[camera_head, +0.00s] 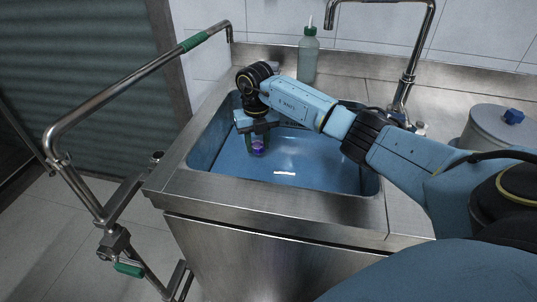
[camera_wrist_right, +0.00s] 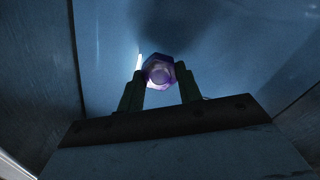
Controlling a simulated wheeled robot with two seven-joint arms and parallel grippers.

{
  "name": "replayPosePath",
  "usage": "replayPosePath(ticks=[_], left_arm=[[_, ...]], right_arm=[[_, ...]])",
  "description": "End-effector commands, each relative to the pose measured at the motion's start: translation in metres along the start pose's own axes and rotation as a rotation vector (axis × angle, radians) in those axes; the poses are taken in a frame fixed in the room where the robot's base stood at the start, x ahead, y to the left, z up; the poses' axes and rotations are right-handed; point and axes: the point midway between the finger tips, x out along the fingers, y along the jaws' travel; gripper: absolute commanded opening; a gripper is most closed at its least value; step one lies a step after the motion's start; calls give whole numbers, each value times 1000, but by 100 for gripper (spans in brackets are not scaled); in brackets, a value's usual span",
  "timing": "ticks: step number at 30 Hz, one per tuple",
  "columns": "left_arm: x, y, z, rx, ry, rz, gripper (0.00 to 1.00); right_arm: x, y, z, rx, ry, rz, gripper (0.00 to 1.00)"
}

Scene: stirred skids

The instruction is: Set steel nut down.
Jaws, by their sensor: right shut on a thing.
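The steel nut (camera_wrist_right: 158,72) shows purple-tinted in the right wrist view, a hexagonal shape with a round centre, between the two fingertips. In the head view it is a small purple shape (camera_head: 258,146) low in the sink. My right gripper (camera_head: 257,140) reaches down into the blue-lined sink basin (camera_head: 320,172) and is shut on the nut. Its two dark green fingers also show in the right wrist view (camera_wrist_right: 160,88). Whether the nut touches the basin floor I cannot tell. My left gripper is not in view.
The sink has a steel rim (camera_head: 270,208) around it. A green-tinted bottle (camera_head: 308,55) and a tap (camera_head: 405,85) stand behind the basin. A grey lidded pot (camera_head: 497,128) is at the right. A bent metal rail (camera_head: 130,85) runs along the left. The basin floor right of the gripper is clear.

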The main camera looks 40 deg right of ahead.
Motion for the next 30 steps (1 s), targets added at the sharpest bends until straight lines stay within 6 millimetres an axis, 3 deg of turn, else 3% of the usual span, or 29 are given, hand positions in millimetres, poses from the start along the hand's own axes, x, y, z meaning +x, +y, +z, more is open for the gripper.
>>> replayPosePath(ticks=[1,15,29,30], left_arm=[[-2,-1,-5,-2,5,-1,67],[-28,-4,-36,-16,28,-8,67],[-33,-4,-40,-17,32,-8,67],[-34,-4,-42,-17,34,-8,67]], right_arm=[[10,0,0,0,1,1,10],[63,0,0,0,0,1,10],[68,0,0,-1,-2,0,10],[68,0,0,-1,-1,0,36]])
